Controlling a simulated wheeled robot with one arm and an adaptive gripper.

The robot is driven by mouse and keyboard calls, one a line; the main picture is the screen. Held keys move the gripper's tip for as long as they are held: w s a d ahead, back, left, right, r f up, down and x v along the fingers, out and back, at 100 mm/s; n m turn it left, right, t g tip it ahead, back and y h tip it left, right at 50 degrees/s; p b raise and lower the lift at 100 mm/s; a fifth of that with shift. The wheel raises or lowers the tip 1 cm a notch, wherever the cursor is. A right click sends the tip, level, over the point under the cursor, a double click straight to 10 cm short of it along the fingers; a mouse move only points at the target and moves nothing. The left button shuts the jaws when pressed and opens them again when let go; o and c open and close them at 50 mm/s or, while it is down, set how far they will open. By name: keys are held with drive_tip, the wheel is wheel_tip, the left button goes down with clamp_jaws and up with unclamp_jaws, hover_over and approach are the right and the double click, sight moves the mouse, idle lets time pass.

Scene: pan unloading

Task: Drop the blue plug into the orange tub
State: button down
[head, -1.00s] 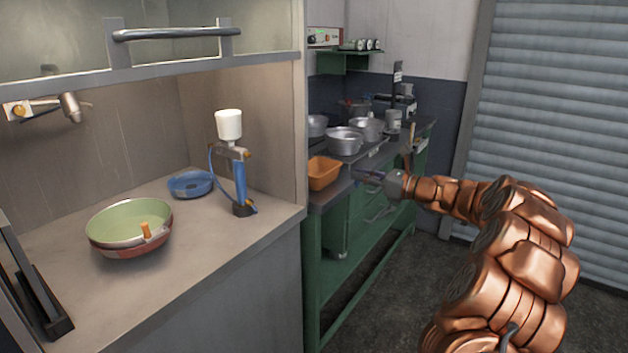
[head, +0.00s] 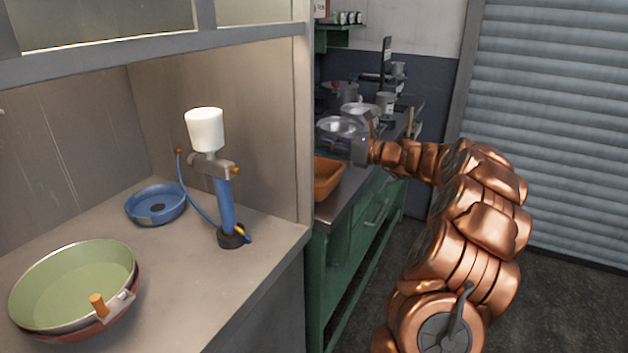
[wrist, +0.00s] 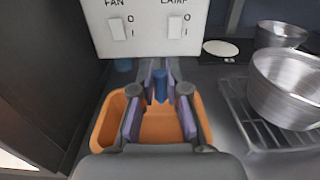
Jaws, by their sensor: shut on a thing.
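The orange tub (head: 327,178) sits on the dark counter past the grey cabinet wall, which hides its left part in the head view. In the wrist view the tub (wrist: 103,128) lies below my gripper (wrist: 160,76), with its walls showing on both sides of the fingers. My gripper is shut on the blue plug (wrist: 160,88), which stands upright between the fingertips. In the head view my gripper (head: 357,150) is above and a little right of the tub, and the plug cannot be made out.
A white switch panel (wrist: 150,28) is just beyond the fingers.

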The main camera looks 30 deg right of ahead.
sight(328, 161)
drive_tip(key=shift+f+b, duration=2.6)
drive_tip(key=shift+f, duration=0.2)
drive_tip(key=c, duration=1.1)
unclamp_jaws()
drive_tip(key=shift+s, duration=0.1)
drive_tip(key=v, duration=1.1)
drive_tip(key=shift+s+d, duration=0.2)
drive_tip(key=shift+s, duration=0.2)
